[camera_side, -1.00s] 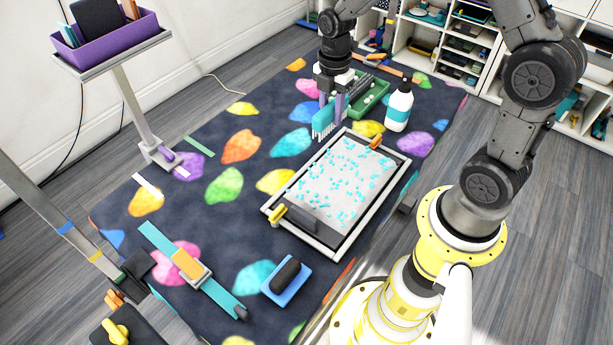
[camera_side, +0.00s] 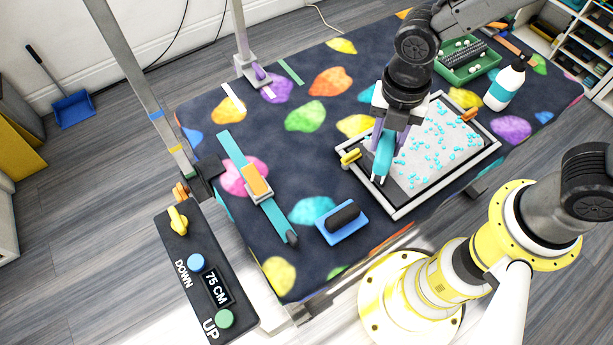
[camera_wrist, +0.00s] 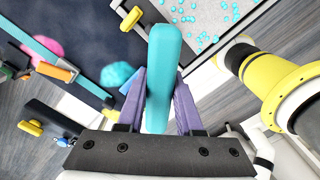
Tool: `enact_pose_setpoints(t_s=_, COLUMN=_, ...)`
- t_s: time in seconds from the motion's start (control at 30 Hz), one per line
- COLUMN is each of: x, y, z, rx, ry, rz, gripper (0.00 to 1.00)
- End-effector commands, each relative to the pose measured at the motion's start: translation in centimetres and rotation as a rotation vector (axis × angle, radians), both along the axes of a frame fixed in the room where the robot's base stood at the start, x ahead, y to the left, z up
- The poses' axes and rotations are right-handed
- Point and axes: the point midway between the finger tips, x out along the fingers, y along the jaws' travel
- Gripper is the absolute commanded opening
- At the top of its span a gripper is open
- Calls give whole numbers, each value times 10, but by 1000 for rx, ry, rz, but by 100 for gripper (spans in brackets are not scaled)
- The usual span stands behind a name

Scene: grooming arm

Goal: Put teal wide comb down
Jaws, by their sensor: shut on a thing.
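The teal wide comb (camera_side: 384,156) is held in my gripper (camera_side: 391,138) over the left end of the framed tray (camera_side: 427,200). It points down, and I cannot tell whether its lower end touches the tray. In the wrist view the comb (camera_wrist: 166,62) stands between the two purple fingers of my gripper (camera_wrist: 160,100), which are shut on it. The tray's light surface carries many small teal specks.
A blue brush with a black handle (camera_side: 343,218) and a teal strap with an orange pad (camera_side: 257,182) lie left of the tray. A white bottle (camera_side: 505,86) and a green bin (camera_side: 468,62) stand beyond it. A control box (camera_side: 206,268) is at the front left.

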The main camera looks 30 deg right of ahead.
Motion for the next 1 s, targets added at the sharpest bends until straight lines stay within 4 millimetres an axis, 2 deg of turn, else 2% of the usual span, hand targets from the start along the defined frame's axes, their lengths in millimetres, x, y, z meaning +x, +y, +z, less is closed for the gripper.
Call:
enact_pose_setpoints(t_s=0.13, x=-11, y=18, z=3, rx=5, ry=-8, rz=68, gripper=0)
enact_pose_setpoints(t_s=0.27, x=-8, y=26, z=0, rx=5, ry=-8, rz=86, gripper=0)
enact_pose_setpoints(t_s=0.7, x=62, y=77, z=-39, rx=4, ry=-7, rz=85, gripper=0)
enact_pose_setpoints(t_s=0.8, x=73, y=85, z=-59, rx=3, ry=-4, rz=85, gripper=0)
enact_pose_setpoints(t_s=1.0, x=91, y=98, z=-85, rx=4, ry=-7, rz=84, gripper=0)
